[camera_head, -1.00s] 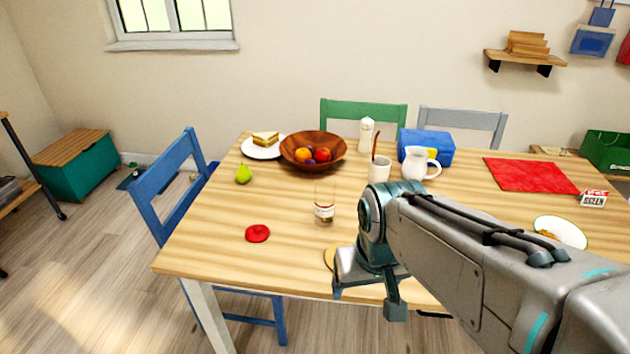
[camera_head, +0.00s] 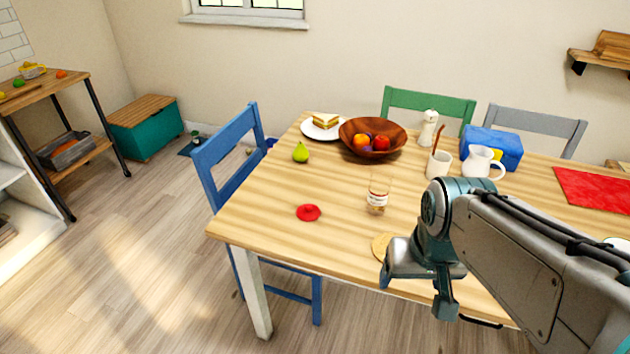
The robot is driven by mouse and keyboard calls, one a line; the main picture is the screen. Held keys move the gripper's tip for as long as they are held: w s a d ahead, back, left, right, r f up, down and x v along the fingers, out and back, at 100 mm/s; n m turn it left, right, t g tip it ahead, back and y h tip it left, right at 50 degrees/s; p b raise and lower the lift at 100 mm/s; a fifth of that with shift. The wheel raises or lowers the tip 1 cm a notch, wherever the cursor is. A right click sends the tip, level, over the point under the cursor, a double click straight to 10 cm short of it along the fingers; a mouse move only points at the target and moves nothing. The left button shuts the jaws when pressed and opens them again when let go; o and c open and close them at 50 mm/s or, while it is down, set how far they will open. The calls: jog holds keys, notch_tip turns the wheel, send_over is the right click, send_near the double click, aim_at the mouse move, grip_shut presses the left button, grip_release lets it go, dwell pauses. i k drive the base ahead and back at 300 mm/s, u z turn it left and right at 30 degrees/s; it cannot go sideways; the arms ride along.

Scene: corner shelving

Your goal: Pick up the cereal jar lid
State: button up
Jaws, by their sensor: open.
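A small round red lid with a raised knob (camera_head: 308,212) lies flat near the front left of the wooden table (camera_head: 265,222). A clear glass jar with a label (camera_head: 377,198) stands upright to its right, with no lid visible on it. My gripper (camera_head: 420,287) is open and empty, pointing down at the table's front edge, to the right of and nearer than the red lid. It is well apart from the lid. My arm hides part of the table on the right.
A tan disc (camera_head: 382,245) lies partly behind my gripper. A pear (camera_head: 300,153), a sandwich plate (camera_head: 320,133), a fruit bowl (camera_head: 352,140), a mug (camera_head: 438,165) and a white jug (camera_head: 480,160) stand farther back. A blue chair (camera_head: 228,145) is at the left. Table around the lid is clear.

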aim_at(308, 213)
jog(key=u, duration=1.85)
jog(key=i, duration=1.3)
jog(key=z, duration=3)
